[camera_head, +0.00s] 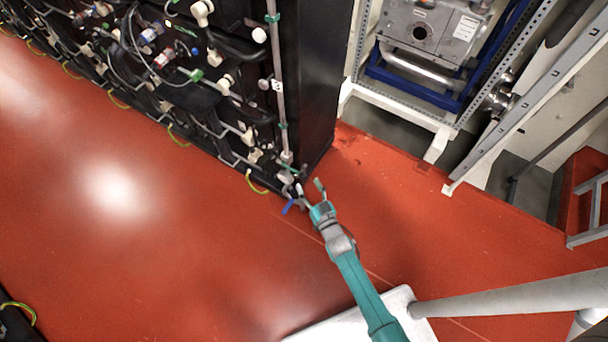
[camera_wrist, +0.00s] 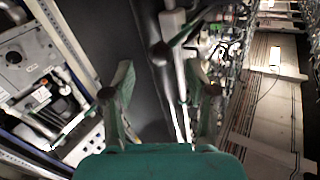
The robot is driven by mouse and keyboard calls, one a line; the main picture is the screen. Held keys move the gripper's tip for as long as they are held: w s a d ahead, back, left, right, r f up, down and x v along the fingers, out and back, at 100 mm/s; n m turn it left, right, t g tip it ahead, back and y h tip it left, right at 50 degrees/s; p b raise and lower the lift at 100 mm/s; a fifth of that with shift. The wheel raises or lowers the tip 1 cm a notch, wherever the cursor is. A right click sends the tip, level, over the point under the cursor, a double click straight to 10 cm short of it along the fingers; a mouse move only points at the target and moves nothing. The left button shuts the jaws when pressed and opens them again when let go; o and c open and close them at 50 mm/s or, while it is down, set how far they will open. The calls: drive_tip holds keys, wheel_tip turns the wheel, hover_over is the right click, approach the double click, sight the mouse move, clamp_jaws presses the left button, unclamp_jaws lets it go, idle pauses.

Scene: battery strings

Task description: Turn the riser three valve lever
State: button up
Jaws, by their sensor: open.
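A pale riser pipe (camera_head: 276,75) runs down the end of the black battery rack in the head view. Grey valve fittings (camera_head: 286,176) sit at its foot, low near the floor. A small blue piece (camera_head: 289,208), which looks like a lever handle, sticks out there just left of my gripper. My gripper (camera_head: 309,187) is open beside the fittings, and I cannot tell whether it touches them. In the wrist view my open gripper (camera_wrist: 158,72) shows no object clearly held between its fingers. A pale pipe (camera_wrist: 180,105) runs behind the right finger. No riser number is readable.
The battery rack (camera_head: 308,80) with hoses and cables fills the upper left. A white frame (camera_head: 393,110) with a metal unit (camera_head: 432,28) stands at the upper right. The red floor (camera_head: 150,240) is clear at left. A grey step frame (camera_head: 590,215) is at right.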

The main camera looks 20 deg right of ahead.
sight(303, 176)
drive_tip(key=shift+w+a, duration=0.15)
drive_tip(key=shift+w, duration=2.35)
clamp_jaws()
